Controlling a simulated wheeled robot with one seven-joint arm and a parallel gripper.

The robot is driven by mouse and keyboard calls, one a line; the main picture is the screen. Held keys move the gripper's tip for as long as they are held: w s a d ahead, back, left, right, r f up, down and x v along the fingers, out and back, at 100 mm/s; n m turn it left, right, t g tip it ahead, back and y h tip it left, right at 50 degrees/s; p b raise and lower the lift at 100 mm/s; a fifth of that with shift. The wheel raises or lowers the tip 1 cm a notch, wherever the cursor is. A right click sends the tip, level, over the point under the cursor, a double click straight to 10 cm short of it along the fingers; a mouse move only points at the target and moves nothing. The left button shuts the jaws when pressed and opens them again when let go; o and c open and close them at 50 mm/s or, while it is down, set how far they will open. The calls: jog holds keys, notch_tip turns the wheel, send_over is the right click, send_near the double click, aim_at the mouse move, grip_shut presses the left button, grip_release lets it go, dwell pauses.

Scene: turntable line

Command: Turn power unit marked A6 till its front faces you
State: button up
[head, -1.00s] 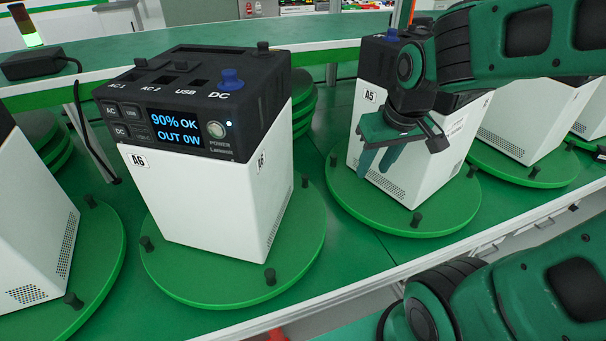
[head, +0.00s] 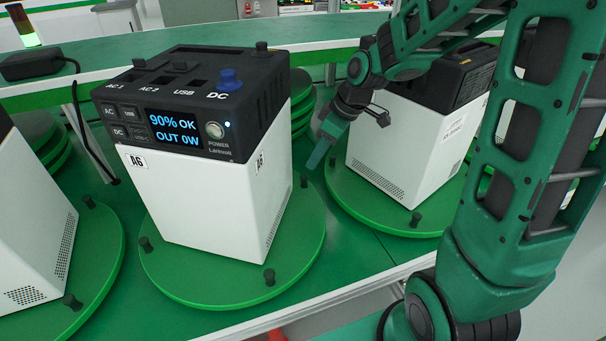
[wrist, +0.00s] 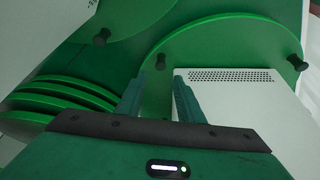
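Power unit A6 (head: 200,180) is a white box with a black top. It stands upright on a green turntable (head: 210,285) with black pegs on its rim. Its front, with a lit display reading 90% OK, OUT 0W, faces mostly towards the head camera, turned slightly left; its right side also shows. My gripper (head: 318,158) hangs to the right of A6, apart from it in the head view, fingers pointing down and left. In the wrist view, the fingers (wrist: 162,75) are apart with nothing between them. A white perforated unit is right of them; I cannot tell which unit.
Another white unit (head: 385,150) stands on its turntable (head: 400,218) to the right, partly behind my arm. A further unit (head: 25,220) is at the left edge. Stacked green discs (wrist: 60,100) lie beside the gripper. A black adapter (head: 35,65) sits on the back shelf.

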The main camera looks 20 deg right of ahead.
aim_at(305, 176)
jog(key=x, duration=0.8)
jog(key=shift+f, duration=0.2)
